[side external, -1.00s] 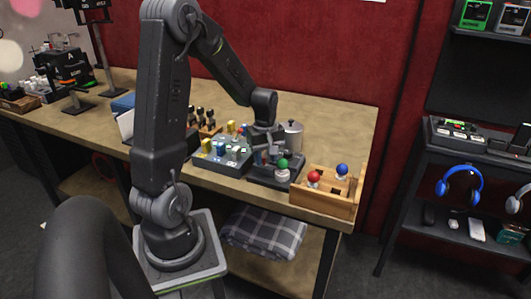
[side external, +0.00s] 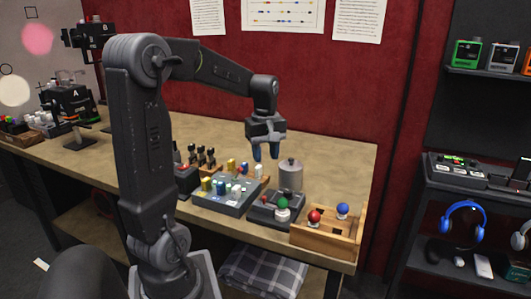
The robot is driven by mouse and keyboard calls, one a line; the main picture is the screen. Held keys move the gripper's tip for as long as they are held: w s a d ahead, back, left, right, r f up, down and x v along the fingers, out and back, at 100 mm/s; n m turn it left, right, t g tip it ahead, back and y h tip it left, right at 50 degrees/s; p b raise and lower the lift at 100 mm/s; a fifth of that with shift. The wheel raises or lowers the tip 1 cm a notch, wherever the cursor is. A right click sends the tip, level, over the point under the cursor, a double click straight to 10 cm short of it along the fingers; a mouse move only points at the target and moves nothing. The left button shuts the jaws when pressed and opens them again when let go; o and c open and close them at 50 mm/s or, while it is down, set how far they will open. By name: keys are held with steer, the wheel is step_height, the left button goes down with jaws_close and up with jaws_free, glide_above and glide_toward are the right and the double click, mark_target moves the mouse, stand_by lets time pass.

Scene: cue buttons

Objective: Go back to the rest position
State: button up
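My gripper (side external: 265,154) hangs in the air, pointing down, above the back of the bench behind the button boxes. A dark box with a green ball-topped button (side external: 282,203) sits in front of the canister. A grey tray (side external: 232,205) with several yellow, white, blue and green pieces lies to the left. A wooden box (side external: 318,246) holds a red ball (side external: 314,216) and a blue ball (side external: 343,208).
The wooden bench (side external: 190,125) is clear behind the boxes and at the right back. Several dark-handled stamps (side external: 201,156) stand left of the grey tray. Camera-like devices (side external: 70,105) stand at the far left. A shelf with blue headphones (side external: 463,223) stands apart at the right.

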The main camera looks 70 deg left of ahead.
stand_by(0.3)
steer(key=s+d+r+m+t, duration=0.1)
steer(key=s+d+m, duration=0.3)
steer(key=d+m, duration=0.5)
steer(key=s+d+r+m+t, duration=0.1)
steer(key=s+d+m+t, duration=0.3)
steer(key=d+m, duration=0.5)
steer(key=d, duration=0.5)
steer(key=shift+d+r+t, duration=0.15)
steer(key=shift+d+t, duration=0.1)
steer(key=shift+t, duration=0.05)
stand_by(1.7)
